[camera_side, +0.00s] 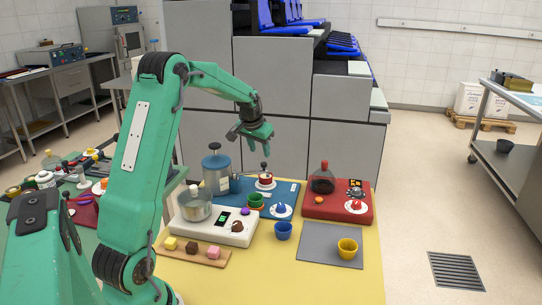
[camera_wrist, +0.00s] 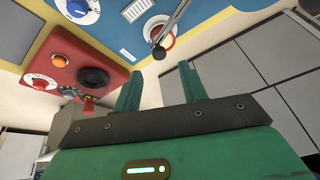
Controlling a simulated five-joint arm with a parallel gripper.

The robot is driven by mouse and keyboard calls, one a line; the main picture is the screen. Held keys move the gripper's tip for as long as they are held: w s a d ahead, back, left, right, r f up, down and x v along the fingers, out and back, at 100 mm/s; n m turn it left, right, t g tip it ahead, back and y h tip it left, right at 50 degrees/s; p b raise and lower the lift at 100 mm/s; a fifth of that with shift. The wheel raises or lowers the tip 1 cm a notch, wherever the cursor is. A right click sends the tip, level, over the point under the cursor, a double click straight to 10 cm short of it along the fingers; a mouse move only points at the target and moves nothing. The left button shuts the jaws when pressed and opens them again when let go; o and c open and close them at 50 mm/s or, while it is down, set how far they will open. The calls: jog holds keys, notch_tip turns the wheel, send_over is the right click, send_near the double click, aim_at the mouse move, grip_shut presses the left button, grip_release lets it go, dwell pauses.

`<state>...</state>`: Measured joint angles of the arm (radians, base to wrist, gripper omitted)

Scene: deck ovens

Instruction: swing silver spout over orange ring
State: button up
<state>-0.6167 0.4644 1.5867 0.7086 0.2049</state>
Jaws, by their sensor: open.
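My gripper (camera_side: 251,133) hangs above the blue board, over its back edge, apart from everything on it. In the wrist view my gripper (camera_wrist: 160,88) is open, with nothing between its fingers. A thin silver-grey rod with a dark rounded end, which looks like the silver spout (camera_wrist: 174,25), crosses in front of a white disc with a red rim (camera_wrist: 152,24). In the side view that red and white fixture (camera_side: 265,181) stands on the blue board, below and slightly right of my gripper.
A red board (camera_side: 335,215) with a dial and a dark dome stands right of the blue board (camera_side: 286,190). A blue-grey canister (camera_side: 216,170) stands at left. A white scale with a pot (camera_side: 196,205), cups and a grey mat (camera_side: 325,247) lie nearer. Grey cabinets (camera_side: 275,90) rise behind.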

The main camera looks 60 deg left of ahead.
aim_at(264, 163)
jog(key=shift+v, duration=0.75)
jog(key=w+a+g+h, duration=0.1)
jog(key=w+a+g, duration=0.1)
jog(key=w, duration=0.1)
jog(key=shift+h, duration=0.4)
jog(key=shift+w+r+g+h, duration=0.15)
jog(key=shift+g+h, duration=0.15)
jog(key=shift+g, duration=0.4)
jog(key=shift+f, duration=3.9)
jog(key=shift+c, duration=0.3)
